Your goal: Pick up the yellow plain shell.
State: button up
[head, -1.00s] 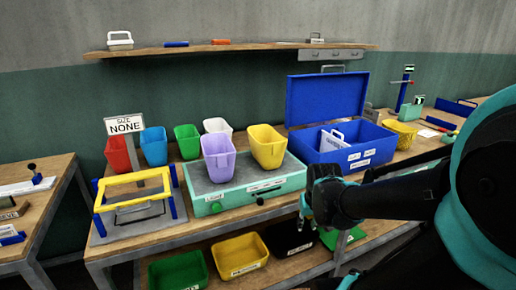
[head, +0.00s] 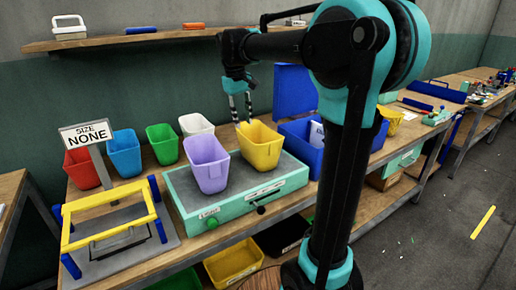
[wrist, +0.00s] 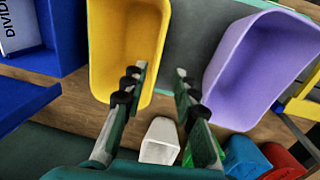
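The yellow plain shell (head: 260,150) is a tapered, open-topped bin standing upright on the green press base, right of a purple shell (head: 207,165). It also shows in the wrist view (wrist: 128,40), at upper left. My gripper (head: 241,116) is open and empty, pointing down by the yellow shell's back-left rim. In the wrist view my gripper (wrist: 160,75) has its left finger over the yellow shell and its right finger over the grey plate beside it. I cannot tell whether either finger touches the shell.
The press base (head: 290,187) has a grey top. Red (head: 80,170), blue (head: 124,155), green (head: 162,145) and white (head: 196,125) bins stand behind. A blue box (head: 297,130) with a raised lid is close on the right. Another yellow bin (head: 233,266) is on the lower shelf.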

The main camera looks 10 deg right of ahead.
aim_at(249, 154)
jog(key=f, duration=0.4)
jog(key=d+f, duration=0.1)
jog(key=f, duration=0.3)
jog(key=d+f, duration=0.1)
jog(key=f, duration=0.4)
jog(key=shift+w, duration=0.25)
grip_shut()
